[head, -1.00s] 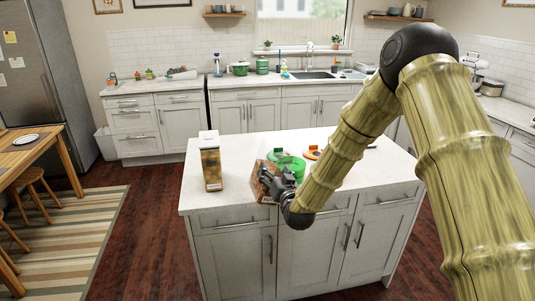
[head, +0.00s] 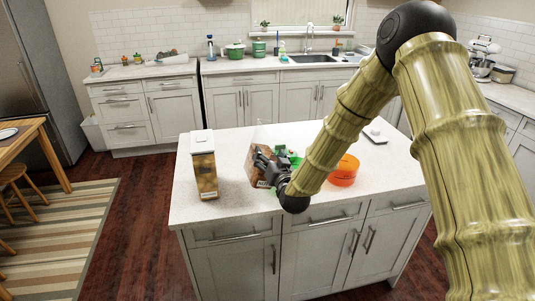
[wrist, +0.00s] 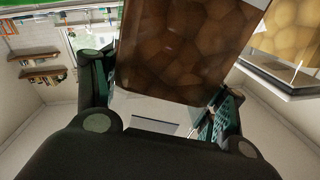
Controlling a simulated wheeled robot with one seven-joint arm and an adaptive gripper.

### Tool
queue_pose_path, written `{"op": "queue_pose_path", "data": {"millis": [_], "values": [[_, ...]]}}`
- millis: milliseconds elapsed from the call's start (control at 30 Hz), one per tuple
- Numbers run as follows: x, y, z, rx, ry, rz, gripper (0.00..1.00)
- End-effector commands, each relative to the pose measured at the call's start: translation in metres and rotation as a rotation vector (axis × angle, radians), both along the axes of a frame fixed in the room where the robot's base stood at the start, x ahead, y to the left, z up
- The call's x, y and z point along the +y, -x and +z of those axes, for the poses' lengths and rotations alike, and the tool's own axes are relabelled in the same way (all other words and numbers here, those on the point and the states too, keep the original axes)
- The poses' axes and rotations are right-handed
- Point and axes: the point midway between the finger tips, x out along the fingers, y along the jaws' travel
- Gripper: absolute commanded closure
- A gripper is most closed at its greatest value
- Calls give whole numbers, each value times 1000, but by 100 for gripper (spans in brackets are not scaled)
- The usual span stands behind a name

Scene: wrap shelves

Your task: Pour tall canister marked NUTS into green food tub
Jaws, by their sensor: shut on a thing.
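My gripper (head: 268,168) is shut on a tall canister (head: 261,154) with a clear upper part and brown contents. It leans slightly over the island. In the wrist view this canister (wrist: 180,50) sits between the two fingers, its brown cobbled contents filling the upper middle. The green food tub (head: 294,158) stands just right of the canister, partly hidden behind my gripper and arm. A green strip along the top left of the wrist view may be this tub.
Another tall canister (head: 203,165) with golden contents stands upright at the island's left. An orange tub (head: 344,172) stands right of my gripper, and a flat scale-like item (head: 375,136) lies behind it. The island top (head: 230,140) is clear between the two canisters.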

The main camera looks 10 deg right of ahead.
Motion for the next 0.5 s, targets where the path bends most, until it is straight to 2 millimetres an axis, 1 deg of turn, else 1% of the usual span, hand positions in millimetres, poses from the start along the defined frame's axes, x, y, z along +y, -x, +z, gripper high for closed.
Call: {"op": "queue_pose_path", "data": {"millis": [33, 133, 233, 500], "values": [[-1, 2, 4, -3, -17, -1, 85], [-4, 4, 5, 3, -66, -5, 85], [-6, 3, 3, 13, -141, -6, 85], [-8, -5, -12, 54, -380, -8, 85]]}}
